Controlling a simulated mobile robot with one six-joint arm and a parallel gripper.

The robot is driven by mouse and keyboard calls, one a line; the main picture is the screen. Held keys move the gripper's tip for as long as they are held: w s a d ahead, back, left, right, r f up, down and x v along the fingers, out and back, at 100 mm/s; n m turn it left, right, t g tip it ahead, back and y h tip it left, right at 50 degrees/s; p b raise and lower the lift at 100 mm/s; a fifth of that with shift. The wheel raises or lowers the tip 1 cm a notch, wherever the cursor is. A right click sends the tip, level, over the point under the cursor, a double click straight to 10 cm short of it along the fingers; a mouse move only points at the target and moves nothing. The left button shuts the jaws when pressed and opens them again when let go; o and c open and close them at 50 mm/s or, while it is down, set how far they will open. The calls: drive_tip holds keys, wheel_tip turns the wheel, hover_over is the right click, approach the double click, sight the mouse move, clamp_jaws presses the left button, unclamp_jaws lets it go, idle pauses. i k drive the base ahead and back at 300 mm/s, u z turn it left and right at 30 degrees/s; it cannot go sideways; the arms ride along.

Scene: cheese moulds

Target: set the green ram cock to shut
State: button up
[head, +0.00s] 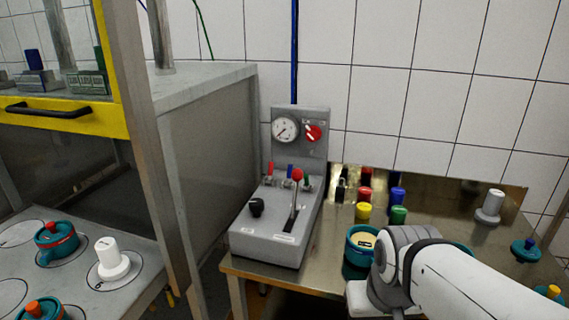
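The grey control box (268,238) stands on the left end of the metal table. A row of small cocks with red, blue and green handles sits at the back of its top. The green ram cock (307,181) is the rightmost, just right of a lever with a red ball knob (297,175). Its handle looks roughly upright, but it is too small to tell its setting surely. My white and grey arm reaches in from the lower right, in front of the table and apart from the box. My gripper's fingers do not show.
A gauge (285,129) and a red round knob (314,133) are on the box's upright panel. A black knob (256,207) is at its front left. Coloured cylinders and a teal mould (357,262) stand right of it. A steel cabinet (210,150) bounds the left.

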sight(307, 182)
drive_tip(key=i, duration=0.4)
drive_tip(key=u, duration=0.5)
drive_tip(key=k, duration=0.7)
drive_tip(key=u, duration=0.15)
drive_tip(key=i, duration=1.2)
drive_tip(key=z, duration=0.1)
